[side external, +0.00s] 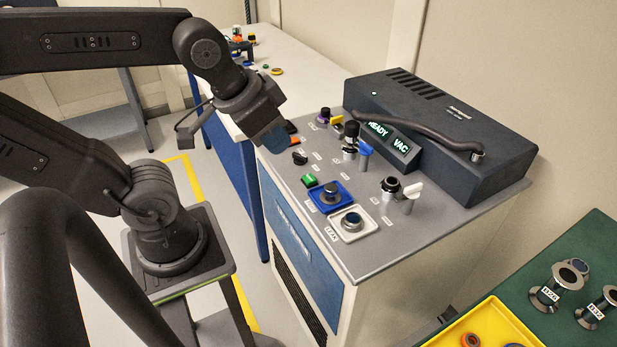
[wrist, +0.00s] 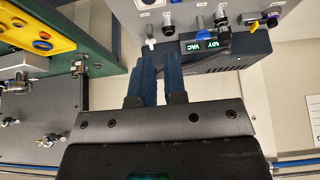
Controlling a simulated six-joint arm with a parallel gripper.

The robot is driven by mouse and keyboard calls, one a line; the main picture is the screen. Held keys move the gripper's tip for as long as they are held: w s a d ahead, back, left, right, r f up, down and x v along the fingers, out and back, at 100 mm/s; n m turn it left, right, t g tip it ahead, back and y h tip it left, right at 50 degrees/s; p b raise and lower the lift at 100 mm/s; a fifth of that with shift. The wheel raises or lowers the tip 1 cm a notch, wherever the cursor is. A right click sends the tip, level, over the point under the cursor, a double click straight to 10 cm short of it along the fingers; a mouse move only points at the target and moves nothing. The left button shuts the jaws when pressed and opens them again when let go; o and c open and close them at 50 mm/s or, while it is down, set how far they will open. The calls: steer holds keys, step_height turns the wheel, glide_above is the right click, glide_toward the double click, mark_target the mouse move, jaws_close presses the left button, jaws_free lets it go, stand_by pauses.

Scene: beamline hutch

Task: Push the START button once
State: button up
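The control console (side external: 385,255) carries several buttons and knobs on its sloping top. The labels are too small to read, so I cannot tell which is START. My gripper (side external: 275,140) hangs above the console's far left corner, apart from the buttons. In the wrist view its two blue fingers (wrist: 160,62) are empty, with a narrow gap between them.
A dark box (side external: 450,125) with a READY/VAC display (side external: 390,136) stands at the console's back. A curved dark handle or hose (side external: 425,130) runs across its front. A green table (side external: 535,325) with a yellow tray (side external: 490,325) is at the lower right.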

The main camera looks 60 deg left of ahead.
jaws_close()
steer(key=shift+a, duration=0.1)
stand_by(0.8)
steer(key=w+a+f+m+t+y, duration=0.2)
steer(key=w+a+m+t+y, duration=0.25)
steer(key=w+a, duration=0.8)
step_height(320, 180, down, 10)
steer(key=m+g+h, duration=0.1)
steer(key=m+h, duration=0.7)
steer(key=m, duration=0.1)
steer(key=shift+w+r+g, duration=0.2)
steer(key=shift+g, duration=0.15)
steer(key=shift+a, duration=0.1)
